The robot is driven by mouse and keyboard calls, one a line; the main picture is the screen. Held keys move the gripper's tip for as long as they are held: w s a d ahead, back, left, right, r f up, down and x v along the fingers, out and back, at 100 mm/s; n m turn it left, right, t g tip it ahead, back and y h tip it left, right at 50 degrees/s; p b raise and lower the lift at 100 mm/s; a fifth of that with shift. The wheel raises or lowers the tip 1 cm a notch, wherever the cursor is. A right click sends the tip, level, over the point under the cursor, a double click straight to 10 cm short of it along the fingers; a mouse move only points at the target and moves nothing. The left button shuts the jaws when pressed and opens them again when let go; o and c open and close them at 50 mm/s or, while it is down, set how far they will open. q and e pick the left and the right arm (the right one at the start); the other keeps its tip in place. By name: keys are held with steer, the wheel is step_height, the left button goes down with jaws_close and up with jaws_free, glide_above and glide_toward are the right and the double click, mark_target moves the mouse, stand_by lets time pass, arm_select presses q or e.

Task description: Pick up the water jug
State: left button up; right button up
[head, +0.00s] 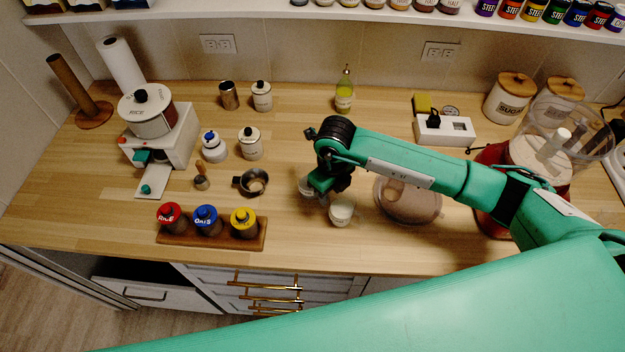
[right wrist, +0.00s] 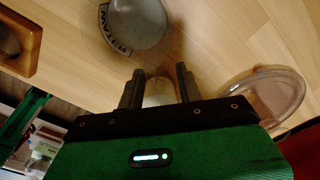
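The water jug (right wrist: 137,22) shows at the top of the right wrist view, with a grey rounded top and a dark label reading "WATER". A pale rounded thing beside my right gripper in the head view (head: 307,187) appears to be it, partly hidden by the gripper. My right gripper (right wrist: 158,80) points down over the counter with its two dark fingers apart. A small white round container (right wrist: 158,93) shows between and beyond the fingers; I cannot tell if they touch it. It also shows in the head view (head: 341,212). My left gripper is not in view.
A clear bowl (head: 408,203) sits right of the gripper. A wooden rack (head: 250,242) with red, blue and yellow lidded jars stands at the front left. A dark metal cup (head: 254,184) lies to the left. The counter behind the gripper is mostly clear around a green bottle (head: 344,93).

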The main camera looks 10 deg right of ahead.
steer(key=shift+w+f, duration=0.1)
steer(key=shift+f, duration=0.25)
jaws_close()
steer(key=shift+r, duration=0.2)
